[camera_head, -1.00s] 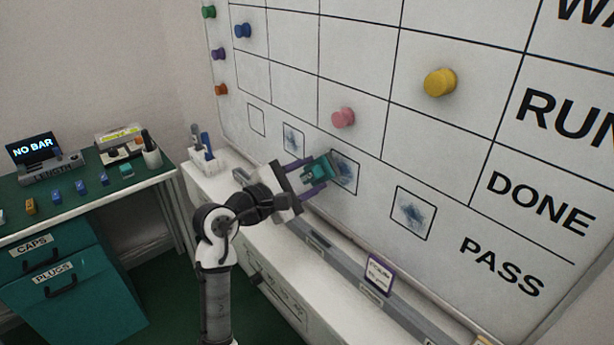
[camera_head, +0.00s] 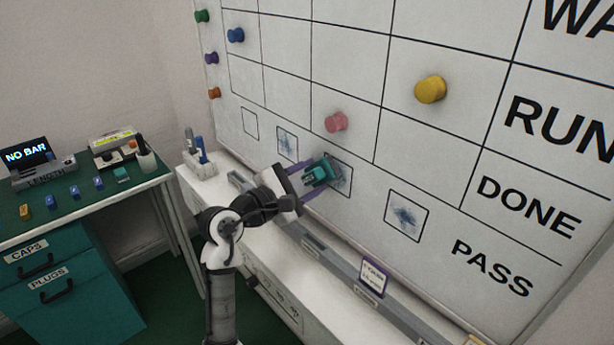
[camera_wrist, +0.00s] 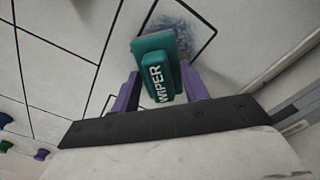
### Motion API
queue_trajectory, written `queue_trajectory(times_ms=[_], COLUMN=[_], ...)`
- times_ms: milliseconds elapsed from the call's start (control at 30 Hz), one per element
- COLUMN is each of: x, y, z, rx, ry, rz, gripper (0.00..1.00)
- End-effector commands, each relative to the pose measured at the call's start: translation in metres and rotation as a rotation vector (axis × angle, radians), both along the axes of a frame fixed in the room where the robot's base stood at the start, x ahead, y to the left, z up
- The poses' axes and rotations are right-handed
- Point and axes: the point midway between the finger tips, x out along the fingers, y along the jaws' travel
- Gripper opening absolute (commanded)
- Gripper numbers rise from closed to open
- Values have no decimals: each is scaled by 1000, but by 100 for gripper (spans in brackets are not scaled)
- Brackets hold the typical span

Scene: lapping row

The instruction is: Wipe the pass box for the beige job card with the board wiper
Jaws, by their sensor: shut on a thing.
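The teal board wiper (camera_head: 316,171), marked WIPER, is held between the purple fingers of my gripper (camera_head: 309,182). In the wrist view the wiper (camera_wrist: 158,75) sits between the two fingers of my gripper (camera_wrist: 161,88), its grey pad towards the board. The wiper overlaps the left part of a pass box (camera_head: 343,186) with blue smudges; I cannot tell whether the pad touches the board. Other pass boxes show: a smudged one (camera_head: 407,215) to the right, a smudged one (camera_head: 287,143) to the left, and a clean one (camera_head: 250,124). No beige job card is clearly identifiable.
A grey ledge (camera_head: 318,247) runs below the whiteboard and carries a purple-framed card (camera_head: 373,277). Pink (camera_head: 336,122) and yellow (camera_head: 431,89) magnets stick out above the boxes. A pen holder (camera_head: 199,167) stands left of my arm, and a green-topped bench (camera_head: 70,190) is farther left.

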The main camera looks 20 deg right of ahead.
Motion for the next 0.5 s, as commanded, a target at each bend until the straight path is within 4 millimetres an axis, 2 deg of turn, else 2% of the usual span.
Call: queue_trajectory(times_ms=[300,500], x=[-27,-34], y=[-9,-10], z=[2,1], rx=[-1,-1], ry=[2,0], rz=[-2,-1], gripper=[27,27])
